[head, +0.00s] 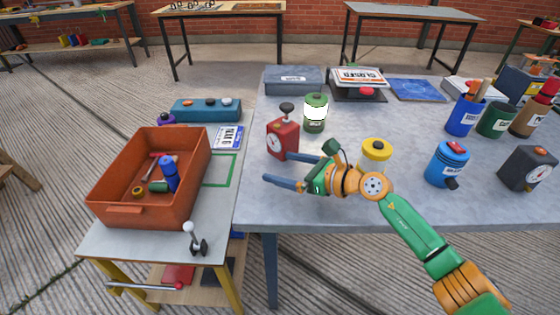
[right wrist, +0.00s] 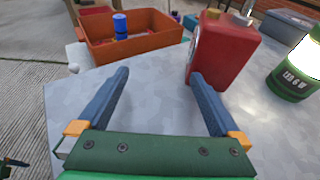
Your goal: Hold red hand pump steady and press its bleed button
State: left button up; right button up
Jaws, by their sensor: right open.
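The red hand pump (head: 283,139) stands upright near the left edge of the grey table, with a white dial on its front and a black knob on top. I cannot make out the bleed button for certain. My right gripper (head: 275,167) is open and empty, just in front of the pump, its fingers pointing left. In the right wrist view the gripper (right wrist: 160,73) has bare tabletop between its fingers. My left gripper is not in view.
A green canister (head: 315,118) stands right behind the pump. An orange bin (head: 118,190) with loose items sits on the lower side table at left. The table's front left is clear.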

jog(key=shift+c, duration=0.2)
grip_shut()
jog(key=shift+o, duration=0.2)
grip_release()
